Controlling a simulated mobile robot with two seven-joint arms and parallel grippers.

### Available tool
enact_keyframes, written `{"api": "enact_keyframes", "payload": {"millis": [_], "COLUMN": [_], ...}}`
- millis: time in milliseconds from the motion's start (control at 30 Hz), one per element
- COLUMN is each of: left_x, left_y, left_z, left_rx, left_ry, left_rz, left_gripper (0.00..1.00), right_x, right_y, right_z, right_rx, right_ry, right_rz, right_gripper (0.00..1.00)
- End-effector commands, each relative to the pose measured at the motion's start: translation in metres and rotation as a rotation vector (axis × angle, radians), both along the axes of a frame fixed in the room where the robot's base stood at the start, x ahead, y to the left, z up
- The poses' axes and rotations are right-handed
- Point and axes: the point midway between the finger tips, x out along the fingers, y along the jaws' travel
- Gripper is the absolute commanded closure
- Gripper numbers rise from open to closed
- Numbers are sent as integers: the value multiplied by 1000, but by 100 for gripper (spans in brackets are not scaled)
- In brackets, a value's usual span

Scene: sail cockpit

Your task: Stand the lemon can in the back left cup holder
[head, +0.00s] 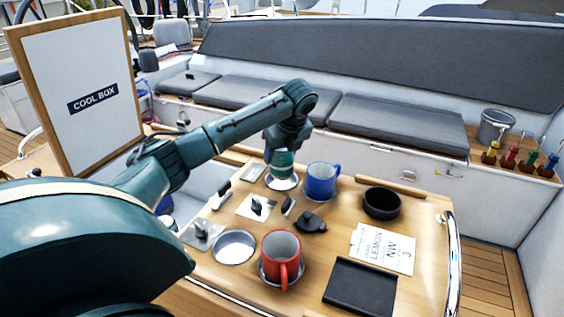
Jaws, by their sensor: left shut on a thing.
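My left arm reaches across the table, and my left gripper (282,174) points down at the back left cup holder (283,184). Its fingers are hidden by my wrist. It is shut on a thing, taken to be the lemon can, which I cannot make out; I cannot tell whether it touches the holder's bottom. A blue mug (321,184) stands to the right of that holder. A red mug (281,262) stands in the front right holder. The front left cup holder (234,247) is an empty metal ring. My right gripper is out of view.
The open cool box lid (78,92) stands at left. A card (382,248) reading "LEMON NW 3", a black bowl (382,202) and a black tray (360,287) lie on the table (425,222) at right. Small dark fittings (312,223) sit between the holders.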

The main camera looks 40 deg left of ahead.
Motion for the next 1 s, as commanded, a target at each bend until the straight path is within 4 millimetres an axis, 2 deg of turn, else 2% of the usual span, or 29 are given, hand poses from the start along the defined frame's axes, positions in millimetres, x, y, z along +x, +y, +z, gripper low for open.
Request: {"api": "enact_keyframes", "payload": {"millis": [200,667,700,933,1000], "left_x": [0,0,0,0,0], "left_y": [0,0,0,0,0], "left_z": [-29,-37,-39,-38,-38], "left_rx": [1,1,1,0,0], "left_ry": [2,-1,2,1,1], "left_rz": [1,1,1,0,0], "left_gripper": [74,74,40,21,19], "right_x": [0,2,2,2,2], "right_y": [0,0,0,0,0], "right_z": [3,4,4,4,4], "right_rx": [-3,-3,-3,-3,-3], "right_ry": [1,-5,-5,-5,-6], "right_rz": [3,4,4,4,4], "right_gripper": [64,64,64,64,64]}}
